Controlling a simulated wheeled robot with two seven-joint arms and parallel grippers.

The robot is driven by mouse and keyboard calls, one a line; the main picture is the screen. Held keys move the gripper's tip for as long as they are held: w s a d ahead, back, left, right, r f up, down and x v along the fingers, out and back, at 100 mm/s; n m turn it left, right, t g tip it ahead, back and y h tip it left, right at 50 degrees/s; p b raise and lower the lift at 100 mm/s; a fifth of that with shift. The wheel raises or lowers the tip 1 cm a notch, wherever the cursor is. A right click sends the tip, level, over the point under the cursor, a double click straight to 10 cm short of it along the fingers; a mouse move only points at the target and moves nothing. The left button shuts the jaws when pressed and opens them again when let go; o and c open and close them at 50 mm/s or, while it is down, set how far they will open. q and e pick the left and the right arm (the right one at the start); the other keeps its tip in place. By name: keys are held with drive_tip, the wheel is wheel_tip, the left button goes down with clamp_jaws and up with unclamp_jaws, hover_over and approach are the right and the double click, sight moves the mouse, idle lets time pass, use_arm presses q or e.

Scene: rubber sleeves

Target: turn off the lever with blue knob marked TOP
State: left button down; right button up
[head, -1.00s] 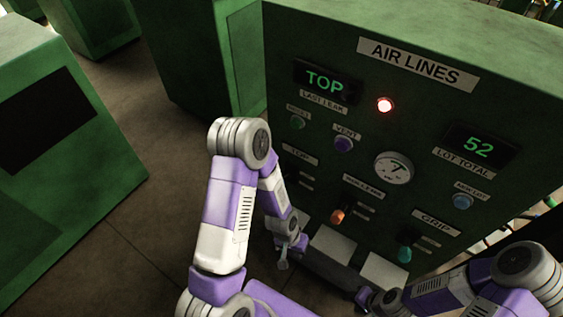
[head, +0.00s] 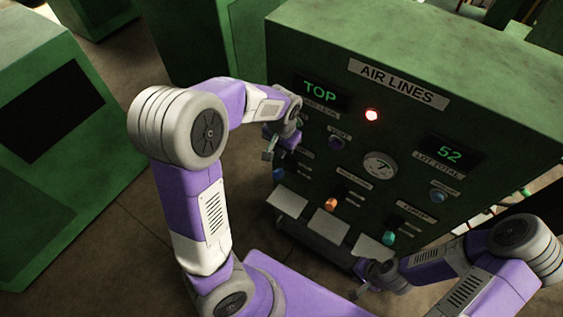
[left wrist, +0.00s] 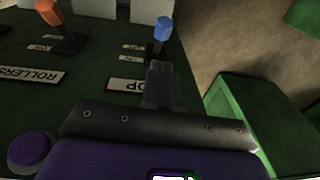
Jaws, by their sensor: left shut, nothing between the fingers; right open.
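The blue knob (head: 278,174) of the TOP lever is at the lower left of the green panel in the head view. In the left wrist view the blue knob (left wrist: 162,27) stands just beyond my fingertips, on a dark lever. The TOP name plate (left wrist: 124,85) is partly hidden behind my fingers there. My left gripper (head: 268,153) is shut and empty, a little above the knob in the head view; its shut fingers (left wrist: 158,68) point towards the knob. Whether they touch the lever I cannot tell. My right gripper (head: 355,290) is open, low in front of the panel's right part.
The orange knob (head: 331,204) of the ROLLERS lever and a teal knob (head: 389,238) stand to the right. Pale plates (head: 287,202) jut out below the levers. A purple button (left wrist: 31,150) is close to my left gripper.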

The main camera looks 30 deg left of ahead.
sight(282, 170)
use_arm(q)
drive_tip(key=f, duration=0.3)
drive_tip(key=f+b, duration=0.1)
drive_tip(key=f, duration=0.6)
drive_tip(key=shift+w+a, duration=0.2)
drive_tip(key=shift+w, duration=0.2)
